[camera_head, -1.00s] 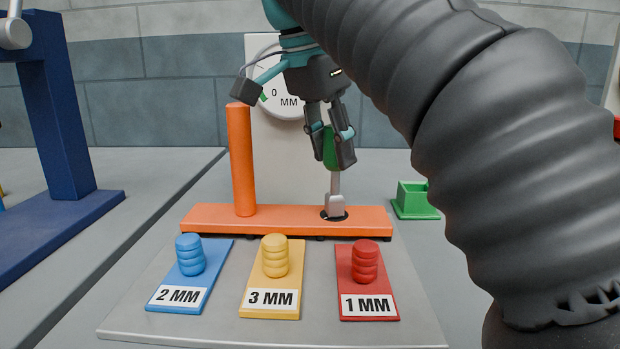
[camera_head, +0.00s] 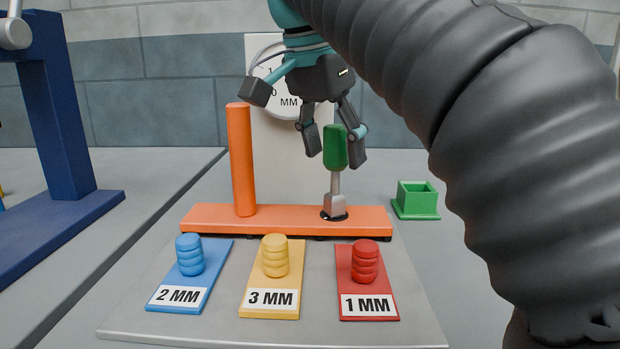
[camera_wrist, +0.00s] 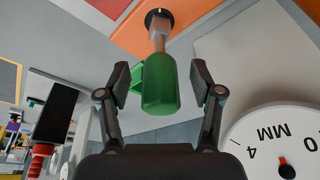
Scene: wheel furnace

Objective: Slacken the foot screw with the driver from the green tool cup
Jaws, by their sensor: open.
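The driver has a green handle (camera_head: 335,147) and a grey shank (camera_head: 335,183). It stands upright with its lower end at the foot screw's dark round seat (camera_head: 334,215) on the orange base (camera_head: 285,217). My gripper (camera_head: 335,155) is open, with one finger on each side of the handle. In the wrist view the handle (camera_wrist: 161,88) sits between the spread fingers, with gaps on both sides. The screw itself is hidden under the driver's grey end. The green tool cup (camera_head: 416,203) stands to the right of the base, with no tool seen in it.
An orange post (camera_head: 241,160) rises left of the driver. A round MM dial (camera_head: 285,105) on a pale panel is behind, partly covered by my gripper. Blue 2 MM (camera_head: 192,272), yellow 3 MM (camera_head: 271,278) and red 1 MM (camera_head: 366,282) plates lie in front. A blue frame (camera_head: 60,130) stands left.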

